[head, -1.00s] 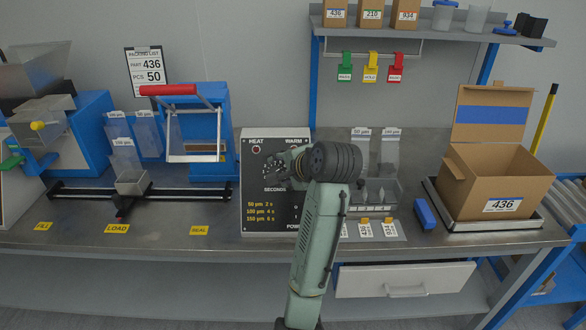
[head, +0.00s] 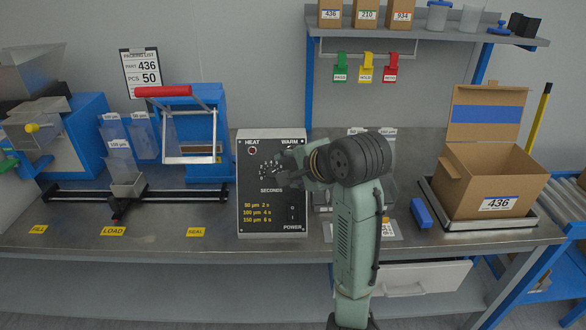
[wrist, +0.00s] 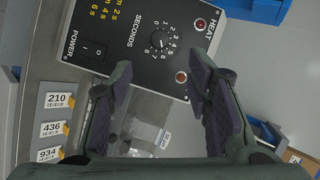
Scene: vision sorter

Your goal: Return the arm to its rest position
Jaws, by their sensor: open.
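My gripper (wrist: 160,100) is open in the wrist view, its two dark fingers apart with nothing between them. In the head view my green arm rises from the bottom right of centre, and the gripper end (head: 292,172) points left in front of the control box. The control box (head: 270,215) is black-faced, with a dial, a HEAT lamp and a POWER switch. It also shows in the wrist view (wrist: 125,38), past the fingers, with the dial between and beyond them. I cannot tell the exact gap between the gripper and the box.
A blue sealer (head: 208,125) with a red handle stands left of the box. An open carton (head: 468,190) labelled 436 is at the right, with a blue object (head: 421,213) beside it. A shelf (head: 425,37) hangs above. The arm hides part of the bag rack.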

